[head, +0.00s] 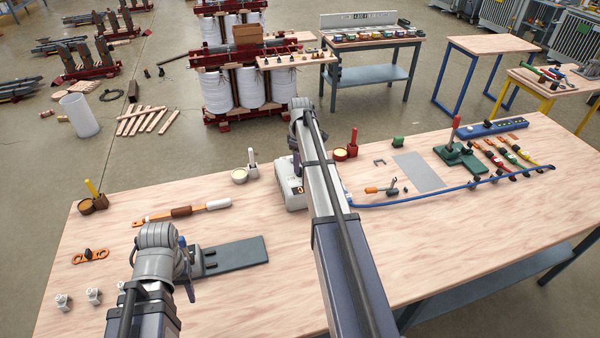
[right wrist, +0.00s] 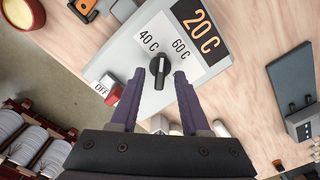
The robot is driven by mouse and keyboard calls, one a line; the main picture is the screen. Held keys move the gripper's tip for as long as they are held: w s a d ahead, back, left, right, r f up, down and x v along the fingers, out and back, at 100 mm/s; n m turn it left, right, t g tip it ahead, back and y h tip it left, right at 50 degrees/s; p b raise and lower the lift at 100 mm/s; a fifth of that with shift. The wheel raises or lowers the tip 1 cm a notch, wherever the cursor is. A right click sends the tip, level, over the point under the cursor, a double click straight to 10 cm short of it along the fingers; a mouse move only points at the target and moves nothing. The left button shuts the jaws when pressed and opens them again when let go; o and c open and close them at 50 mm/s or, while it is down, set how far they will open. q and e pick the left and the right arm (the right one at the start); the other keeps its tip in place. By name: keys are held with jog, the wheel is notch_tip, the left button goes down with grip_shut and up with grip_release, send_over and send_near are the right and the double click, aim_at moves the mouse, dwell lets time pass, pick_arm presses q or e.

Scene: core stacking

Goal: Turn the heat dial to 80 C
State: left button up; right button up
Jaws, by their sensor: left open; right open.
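The heat unit (head: 290,184) is a pale grey box on the wooden bench, partly hidden behind my right arm in the head view. In the right wrist view its black heat dial (right wrist: 160,70) sits between the 40 C and 60 C labels. Its dark display (right wrist: 202,29) reads 20 C, and a small switch (right wrist: 102,88) shows OFF. My right gripper (right wrist: 159,74) is open, one purple finger on each side of the dial; contact cannot be told. My left gripper (head: 187,270) is open by a dark grey plate at the front left, its fingers partly hidden.
The dark plate (head: 236,256) lies near my left arm. A brush-like tool (head: 182,211) lies behind it. Cups with handles (head: 240,175) stand near the bench's back edge. A green press (head: 460,157) stands at right.

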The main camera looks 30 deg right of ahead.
jog(key=shift+f, duration=0.6)
jog(key=shift+r, duration=0.1)
jog(key=shift+c, duration=0.2)
grip_shut()
